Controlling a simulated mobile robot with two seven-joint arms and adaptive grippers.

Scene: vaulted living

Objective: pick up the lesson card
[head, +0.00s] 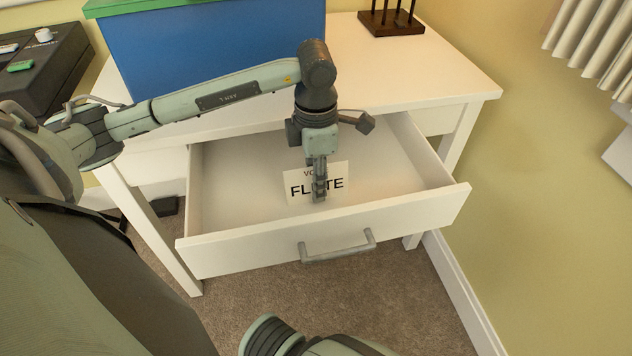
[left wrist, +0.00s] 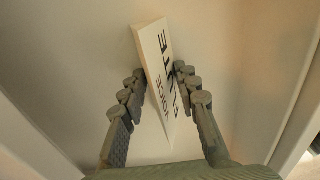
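The lesson card (head: 299,185), white with "FLUTE" in dark letters, stands leaning in the open drawer (head: 420,208). In the left wrist view the card (left wrist: 158,75) is seen obliquely from above, between the two fingers. My left gripper (head: 319,185) points down into the drawer, one finger in front of the card and hiding its middle letters. In the left wrist view the gripper (left wrist: 158,82) has its fingers apart, one on each side of the card. Whether either finger touches it is unclear. My right gripper does not show.
The white desk (head: 410,75) stands above the drawer, with a blue box (head: 215,55) and a dark stand (head: 391,22) on top. The drawer handle (head: 338,247) faces me. Around the card the drawer floor looks empty. A wall is at the right.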

